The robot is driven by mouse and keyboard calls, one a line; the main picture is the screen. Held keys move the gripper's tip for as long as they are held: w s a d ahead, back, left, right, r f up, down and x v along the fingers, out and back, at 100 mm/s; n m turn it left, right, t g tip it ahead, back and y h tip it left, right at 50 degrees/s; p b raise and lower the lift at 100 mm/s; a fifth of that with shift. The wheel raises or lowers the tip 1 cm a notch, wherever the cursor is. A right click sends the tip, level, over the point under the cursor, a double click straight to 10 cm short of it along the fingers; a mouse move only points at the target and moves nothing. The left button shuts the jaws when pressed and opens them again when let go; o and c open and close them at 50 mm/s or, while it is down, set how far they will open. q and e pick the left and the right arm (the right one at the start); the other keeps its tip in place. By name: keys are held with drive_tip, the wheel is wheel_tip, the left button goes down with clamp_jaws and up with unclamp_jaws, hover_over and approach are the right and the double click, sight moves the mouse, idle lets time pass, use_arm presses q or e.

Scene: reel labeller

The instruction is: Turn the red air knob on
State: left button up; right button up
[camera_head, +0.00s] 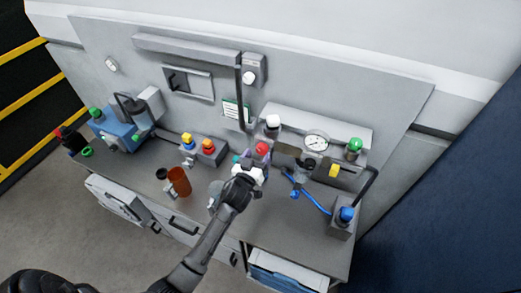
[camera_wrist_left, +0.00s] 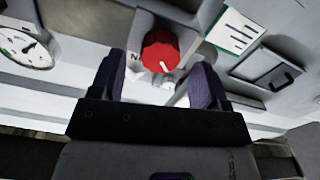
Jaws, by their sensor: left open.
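The red air knob (camera_head: 262,148) is on the bench's back panel, left of the round gauge (camera_head: 316,142). In the left wrist view the red knob (camera_wrist_left: 160,50) has a white pointer mark and sits ahead of the fingertips, between them. My left gripper (camera_head: 252,166) is at the knob, and in the wrist view its two dark fingers (camera_wrist_left: 158,80) are spread apart with nothing between them but the view of the knob. I cannot tell whether a finger touches the knob. My right gripper is not in view.
A white knob (camera_head: 272,121) and a green knob (camera_head: 354,145) stand nearby. Blue-handled tubing (camera_head: 311,200) lies to the right. A blue device (camera_head: 115,128) stands at far left.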

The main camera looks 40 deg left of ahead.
use_arm(q)
drive_tip(key=shift+x, duration=1.35)
drive_tip(key=c, duration=0.9)
